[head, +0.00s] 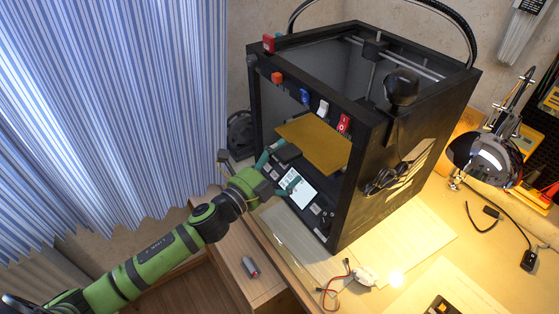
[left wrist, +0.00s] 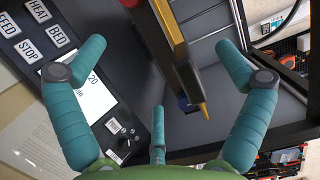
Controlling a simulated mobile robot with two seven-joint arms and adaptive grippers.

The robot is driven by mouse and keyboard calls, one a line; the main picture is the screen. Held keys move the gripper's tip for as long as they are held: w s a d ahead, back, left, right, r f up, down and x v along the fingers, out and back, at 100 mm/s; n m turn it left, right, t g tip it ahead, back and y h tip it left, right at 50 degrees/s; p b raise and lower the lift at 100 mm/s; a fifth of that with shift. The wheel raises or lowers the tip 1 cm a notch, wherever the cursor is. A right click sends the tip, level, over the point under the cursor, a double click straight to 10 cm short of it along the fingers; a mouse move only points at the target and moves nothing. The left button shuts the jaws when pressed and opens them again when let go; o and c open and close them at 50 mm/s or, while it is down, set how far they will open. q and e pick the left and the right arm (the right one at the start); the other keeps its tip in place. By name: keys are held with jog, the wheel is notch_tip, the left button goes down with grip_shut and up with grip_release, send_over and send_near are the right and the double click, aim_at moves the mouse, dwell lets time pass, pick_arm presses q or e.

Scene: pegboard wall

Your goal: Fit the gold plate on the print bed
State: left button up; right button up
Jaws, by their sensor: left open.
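The gold plate (head: 316,143) is inside the front opening of the black 3D printer (head: 372,178), roughly level. It hides the print bed beneath it; I cannot tell whether it is seated. My left gripper (head: 276,172) is at the plate's near left side, in front of the printer's control panel. In the left wrist view, the left gripper (left wrist: 160,58) has its teal fingers spread wide, and the plate's thin gold edge (left wrist: 168,22) shows between them. I see no finger closed on the plate. My right gripper is not in view.
The panel has a lit screen (head: 298,188) and labelled buttons. Coloured switches, including a red one (head: 344,123), line the top front. A desk lamp (head: 480,160) stands at right. A red-wired part (head: 363,275) lies on the desk. A curtain (head: 110,110) hangs at left.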

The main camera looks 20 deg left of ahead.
pick_arm(q)
jog(key=shift+f, duration=0.15)
jog(key=s+a, duration=0.5)
jog(key=s, duration=0.2)
jog(key=shift+a+b, duration=0.25)
jog(key=shift+b, duration=0.1)
dwell(1.2)
grip_shut()
dwell(1.1)
notch_tip(320, 180, up, 3)
jog(key=p, duration=0.3)
dwell(0.5)
